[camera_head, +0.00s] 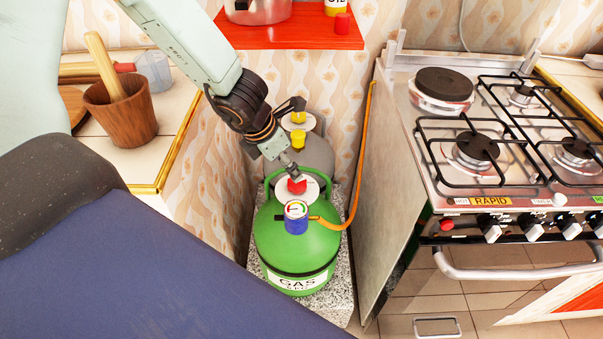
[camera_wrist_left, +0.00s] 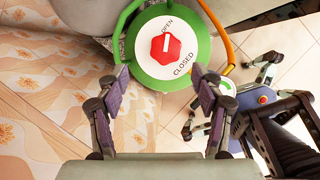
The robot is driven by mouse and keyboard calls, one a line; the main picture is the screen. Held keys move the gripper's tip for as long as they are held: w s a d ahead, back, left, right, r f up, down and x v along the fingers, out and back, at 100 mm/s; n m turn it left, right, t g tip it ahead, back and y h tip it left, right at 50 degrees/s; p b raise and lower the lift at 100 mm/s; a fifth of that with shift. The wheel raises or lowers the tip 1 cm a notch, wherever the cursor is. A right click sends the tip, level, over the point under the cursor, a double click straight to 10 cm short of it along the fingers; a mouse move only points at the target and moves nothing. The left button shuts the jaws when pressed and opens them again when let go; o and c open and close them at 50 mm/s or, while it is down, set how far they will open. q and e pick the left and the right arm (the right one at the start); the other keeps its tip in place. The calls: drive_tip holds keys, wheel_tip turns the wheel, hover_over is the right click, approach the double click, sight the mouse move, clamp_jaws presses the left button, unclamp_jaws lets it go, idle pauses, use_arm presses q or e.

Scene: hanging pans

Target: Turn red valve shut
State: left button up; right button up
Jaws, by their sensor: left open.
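The red valve (camera_head: 296,186) is a knob on top of the green gas cylinder (camera_head: 290,245), inside its green collar. In the left wrist view the red knob (camera_wrist_left: 166,47) sits on a white disc (camera_wrist_left: 147,44) marked OPEN above and CLOSED at the lower right. Its white mark stands upright, on the OPEN side. My left gripper (camera_head: 291,166) reaches in from the upper left, just above the valve. In the left wrist view its fingers (camera_wrist_left: 161,74) are spread and empty, with the knob beyond their tips. My right gripper is not recognizable in either view.
A gauge (camera_head: 296,209) with a blue body and an orange hose (camera_head: 358,165) are beside the valve. A grey cylinder (camera_head: 313,153) with yellow fittings stands behind. The stove (camera_head: 490,140) is right, the counter (camera_head: 172,125) left, and a red shelf (camera_head: 290,36) above.

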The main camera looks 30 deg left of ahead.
sight(294, 184)
use_arm(q)
drive_tip(key=shift+n, duration=0.6)
drive_tip(key=b+x, duration=0.3)
drive_tip(key=d+b+x, duration=0.1)
drive_tip(key=x, duration=0.1)
drive_tip(key=shift+s+f, duration=0.25)
drive_tip(key=shift+f, duration=0.05)
drive_tip(key=shift+w+a+f+b, duration=0.15)
drive_tip(key=shift+f+b, duration=0.45)
drive_tip(key=shift+b, duration=0.15)
drive_tip(key=shift+w+f, duration=0.15)
drive_tip(key=shift+f, duration=0.1)
drive_tip(key=shift+w+f, duration=0.15)
drive_tip(key=shift+w, duration=0.1)
drive_tip(key=shift+s, duration=0.2)
